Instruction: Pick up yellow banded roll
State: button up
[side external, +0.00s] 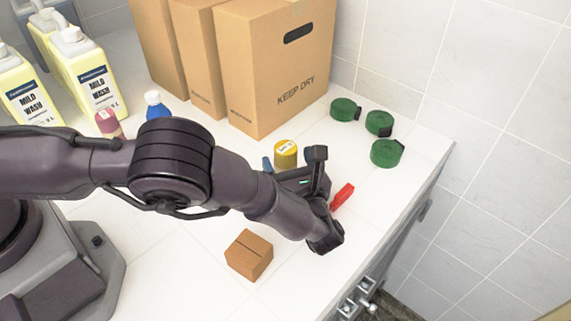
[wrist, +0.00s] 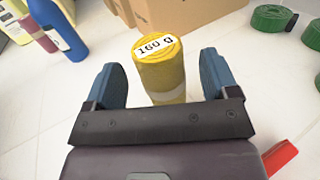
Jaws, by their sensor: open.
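The yellow banded roll (wrist: 163,77) stands upright on the white tiled counter, with a label reading "160" and another character on its top. It also shows in the side external view (side external: 286,158), just beyond my wrist, its lower part hidden. My gripper (wrist: 160,75) is open, with one blue finger to the left of the roll and one to the right. The roll shows between and slightly beyond the fingers; I cannot tell whether they touch it. In the side external view my arm hides most of the fingers.
Large cardboard boxes (side external: 277,75) stand behind the roll. Several green coils (side external: 387,153) lie at right near the wall. A red object (side external: 342,196) lies right of my gripper, a small carton (side external: 249,255) in front. Bottles, including a blue one (side external: 157,106), stand at left.

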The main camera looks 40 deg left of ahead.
jog(key=shift+x, duration=1.1)
jog(key=c, duration=1.1)
